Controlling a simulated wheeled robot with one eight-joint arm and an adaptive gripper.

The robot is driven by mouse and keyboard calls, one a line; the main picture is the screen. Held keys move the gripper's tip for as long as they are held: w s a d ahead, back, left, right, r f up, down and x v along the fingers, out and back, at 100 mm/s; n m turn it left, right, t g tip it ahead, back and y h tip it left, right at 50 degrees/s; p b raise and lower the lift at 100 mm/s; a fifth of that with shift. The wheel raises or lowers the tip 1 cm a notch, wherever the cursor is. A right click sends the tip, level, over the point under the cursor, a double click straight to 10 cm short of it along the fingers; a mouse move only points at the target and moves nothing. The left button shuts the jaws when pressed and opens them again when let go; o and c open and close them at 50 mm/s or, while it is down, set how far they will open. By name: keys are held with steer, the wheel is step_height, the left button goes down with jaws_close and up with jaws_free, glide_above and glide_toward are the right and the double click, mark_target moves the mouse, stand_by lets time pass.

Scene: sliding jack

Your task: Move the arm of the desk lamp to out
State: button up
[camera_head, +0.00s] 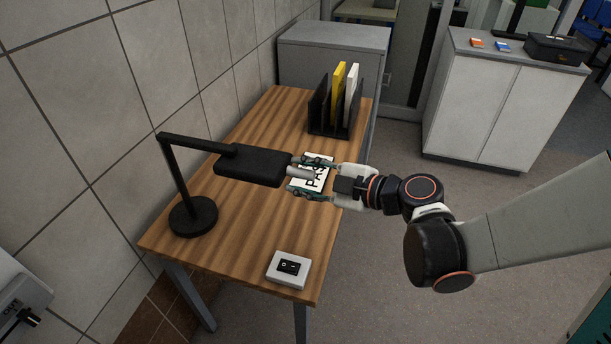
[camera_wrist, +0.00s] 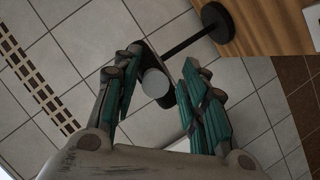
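The black desk lamp (camera_head: 253,166) stands on the wooden desk with a round base (camera_head: 193,216), an upright post and a horizontal arm (camera_head: 198,143). A flat head is at the arm's right end. A pale grey cylindrical knob (camera_head: 301,172) sticks out of the head's right end. My gripper (camera_head: 296,174) has one finger on each side of this knob. In the wrist view, the knob (camera_wrist: 156,84) sits between the spread fingers (camera_wrist: 160,70), with visible gaps on both sides. The gripper looks open and not closed on it.
A wooden desk (camera_head: 235,252) stands against the tiled wall at left. A white switch box (camera_head: 288,270) is at its front edge. A lettered card (camera_head: 313,181) lies under my gripper. A black rack (camera_head: 336,115) with yellow and white folders stands at the back.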

steer(key=v, duration=1.2)
steer(key=shift+s+f, duration=0.1)
